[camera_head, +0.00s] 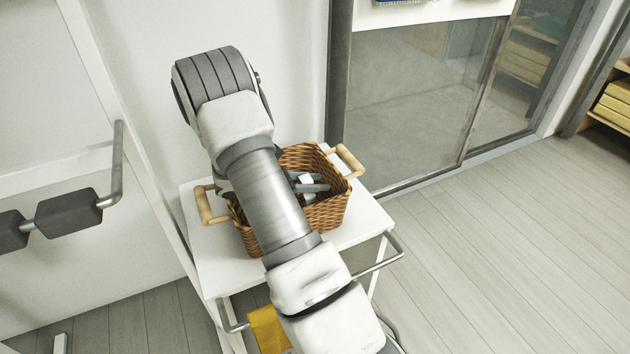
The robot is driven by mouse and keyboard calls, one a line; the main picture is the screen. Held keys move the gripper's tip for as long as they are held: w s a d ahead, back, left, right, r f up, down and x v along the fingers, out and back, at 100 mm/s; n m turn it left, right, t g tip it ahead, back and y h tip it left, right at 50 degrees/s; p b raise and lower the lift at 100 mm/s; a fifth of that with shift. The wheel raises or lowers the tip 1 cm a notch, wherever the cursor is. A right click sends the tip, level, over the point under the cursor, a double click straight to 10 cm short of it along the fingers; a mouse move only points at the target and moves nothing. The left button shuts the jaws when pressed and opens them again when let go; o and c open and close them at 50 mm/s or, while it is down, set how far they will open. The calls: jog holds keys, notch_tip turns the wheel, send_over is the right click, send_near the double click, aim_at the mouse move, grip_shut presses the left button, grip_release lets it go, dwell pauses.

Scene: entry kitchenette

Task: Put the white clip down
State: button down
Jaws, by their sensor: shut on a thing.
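My arm reaches over a brown wicker basket (330,213) with wooden handles, which stands on a white cart. Part of my gripper (313,186) shows past the arm, at the basket's opening. It is shut on a small white thing, the white clip (306,179), of which only a little shows between the grey fingers. The arm hides the basket's left middle and much of the gripper. I cannot tell whether the clip touches the basket's inside.
The white cart top (215,262) has bare room left of and in front of the basket. A metal rail (383,262) and a yellow cloth (267,330) are at its front. A glass door (420,100) stands behind, and a white frame with dark grips (70,213) at left.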

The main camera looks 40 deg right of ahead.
jog(key=shift+c, duration=2.1)
grip_release()
jog(key=shift+r+p, duration=0.3)
jog(key=shift+r, duration=0.1)
jog(key=p+v, duration=0.3)
jog(key=v, duration=0.9)
jog(key=s+a+r+m+t+y, duration=0.4)
jog(key=s+a+r+m+y, duration=0.2)
jog(key=s+r, duration=0.4)
jog(key=s+a+r+m+t+y, duration=0.4)
jog(key=s+a+r+m+y, duration=0.3)
jog(key=s+a+r+m, duration=0.2)
notch_tip(320, 180, up, 2)
jog(key=s+a, duration=0.2)
jog(key=shift+s+a+r+t, duration=0.25)
jog(key=shift+s+a+t, duration=0.05)
